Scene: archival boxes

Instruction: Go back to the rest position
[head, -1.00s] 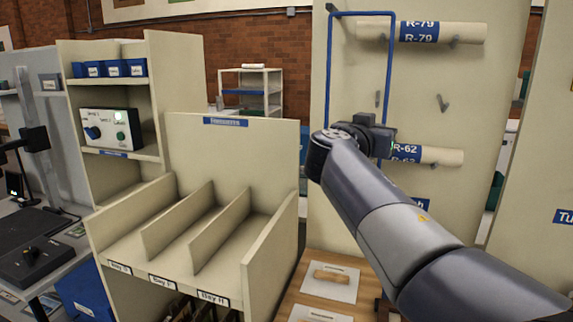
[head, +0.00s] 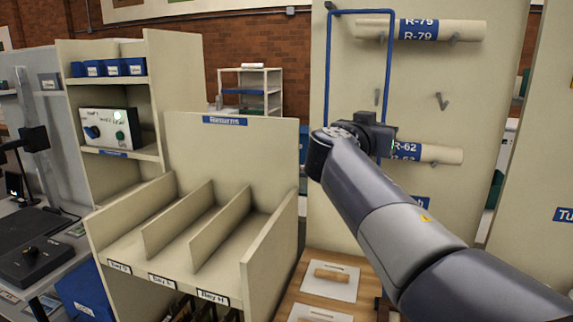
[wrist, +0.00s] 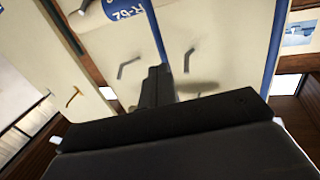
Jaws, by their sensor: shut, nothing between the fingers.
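My arm reaches from the lower right of the head view up to the cream rack panel (head: 470,110). Its end is in front of the blue tube frame on that panel, and the fingers are mostly hidden there behind my own wrist. In the wrist view my gripper (wrist: 157,72) shows as dark fingers close together, shut and empty. The fingers point toward the cream panel with its metal hooks (wrist: 188,60); I cannot tell how far off it is.
Rolled tubes R-79 (head: 470,32) and R-62 (head: 440,153) lie on hooks. A Returns rack (head: 225,148) with empty bays stands left of my arm. A wooden surface (head: 290,295) with white cards is below. Shelves with blue boxes (head: 113,67) stand at the left.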

